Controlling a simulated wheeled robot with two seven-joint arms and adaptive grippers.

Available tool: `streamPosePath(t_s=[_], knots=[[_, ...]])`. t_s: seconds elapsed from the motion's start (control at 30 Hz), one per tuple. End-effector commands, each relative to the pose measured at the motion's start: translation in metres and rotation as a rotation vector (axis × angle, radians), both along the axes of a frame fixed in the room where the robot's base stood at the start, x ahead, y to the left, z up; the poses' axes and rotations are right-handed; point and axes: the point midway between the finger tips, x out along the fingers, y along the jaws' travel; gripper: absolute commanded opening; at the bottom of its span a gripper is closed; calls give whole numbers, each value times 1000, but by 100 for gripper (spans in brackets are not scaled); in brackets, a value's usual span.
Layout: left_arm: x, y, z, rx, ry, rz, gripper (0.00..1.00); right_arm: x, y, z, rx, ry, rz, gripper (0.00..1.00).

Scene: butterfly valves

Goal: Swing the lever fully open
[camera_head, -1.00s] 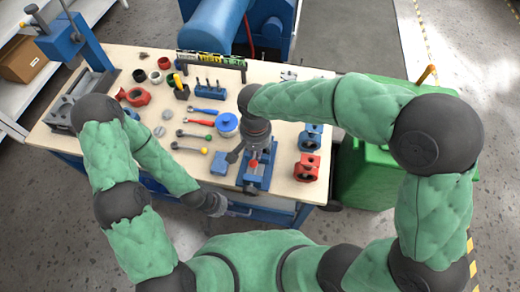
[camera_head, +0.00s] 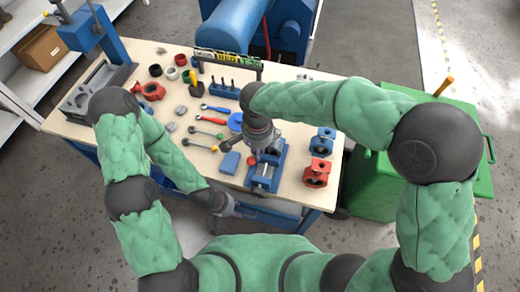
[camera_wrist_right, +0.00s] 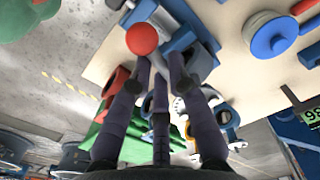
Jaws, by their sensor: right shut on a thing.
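The lever ends in a red ball knob (camera_head: 251,160), beside a blue vise (camera_head: 265,177) at the table's front edge. In the right wrist view the knob (camera_wrist_right: 142,38) sits just beyond my fingertips, and the lever's metal rod runs between them. My right gripper (camera_head: 257,147) reaches down from above and is shut on the lever; it also shows in the wrist view (camera_wrist_right: 153,72). The gripper hides most of the valve body. My left gripper (camera_head: 225,208) hangs low by the table's front edge, away from the lever; its fingers are too small to read.
A blue-lidded pot (camera_head: 235,121) is partly behind my right gripper. Loose levers and tools lie to the left. A blue valve (camera_head: 323,140) and a red valve (camera_head: 317,173) stand at the right. A green cart (camera_head: 385,185) stands beyond.

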Motion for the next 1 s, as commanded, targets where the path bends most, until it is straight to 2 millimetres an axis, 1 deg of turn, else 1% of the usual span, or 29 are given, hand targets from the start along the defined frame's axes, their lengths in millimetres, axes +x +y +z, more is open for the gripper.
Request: streamPosePath(t_s=[0.07,0.1,0.17,0.2,0.77,0.87,1.0], knots=[[0,0,0,0,0,0,40,-1,0,0,0,2,0,0],[0,0,0,0,0,0,40,-1,0,0,0,2,0,24],[0,0,0,0,0,0,40,-1,0,0,1,2,0,41],[0,0,0,0,0,0,40,-1,0,0,1,2,0,46],[0,0,0,0,0,0,40,0,0,0,1,-1,2,46],[0,0,2,0,0,0,40,0,0,3,1,-1,2,46],[0,0,9,0,0,0,40,0,0,11,1,-2,1,46]])
